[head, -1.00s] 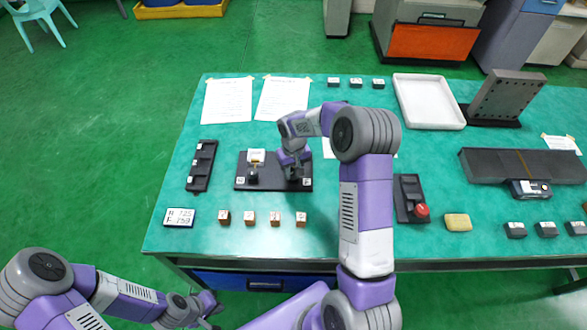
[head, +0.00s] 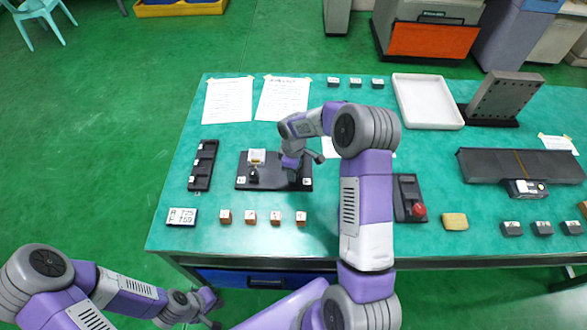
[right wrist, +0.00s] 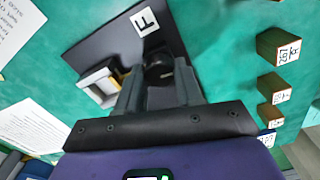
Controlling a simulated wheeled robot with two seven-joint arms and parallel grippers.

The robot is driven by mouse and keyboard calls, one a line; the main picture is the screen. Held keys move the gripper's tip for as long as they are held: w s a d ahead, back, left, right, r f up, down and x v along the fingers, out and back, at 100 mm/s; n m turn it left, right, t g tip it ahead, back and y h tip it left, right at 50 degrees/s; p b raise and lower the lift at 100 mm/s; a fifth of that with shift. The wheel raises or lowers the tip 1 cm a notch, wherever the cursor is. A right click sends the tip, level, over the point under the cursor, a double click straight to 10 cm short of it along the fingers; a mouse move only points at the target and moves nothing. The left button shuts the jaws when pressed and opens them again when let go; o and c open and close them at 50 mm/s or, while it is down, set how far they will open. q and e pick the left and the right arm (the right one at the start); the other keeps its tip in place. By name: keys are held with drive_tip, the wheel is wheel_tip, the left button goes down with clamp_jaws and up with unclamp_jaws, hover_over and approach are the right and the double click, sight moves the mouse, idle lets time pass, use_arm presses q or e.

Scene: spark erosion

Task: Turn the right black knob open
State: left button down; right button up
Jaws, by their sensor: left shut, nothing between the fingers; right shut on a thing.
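A black plate (head: 272,185) lies on the green table. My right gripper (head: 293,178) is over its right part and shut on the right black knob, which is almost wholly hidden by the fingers. In the right wrist view the two fingers (right wrist: 159,86) point down at the plate. The left black knob (head: 253,176) stands free on the plate and shows beyond the fingertips in the right wrist view (right wrist: 158,66). A white block (head: 256,156) is behind it. My left gripper (head: 213,314) is shut and empty, off the table at the lower left.
Several small wooden blocks (head: 250,217) stand in front of the plate. A black tray (head: 201,166) is to its left, and a box with a red button (head: 418,208) to its right. Papers (head: 283,98) lie behind. Bare table lies between these.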

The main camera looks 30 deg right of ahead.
drive_tip(key=shift+n, duration=0.7)
drive_tip(key=o, duration=1)
drive_tip(key=shift+o, duration=0.2)
wheel_tip(320, 180, up, 8)
drive_tip(key=shift+f+p, duration=0.15)
drive_tip(key=shift+p, duration=0.45)
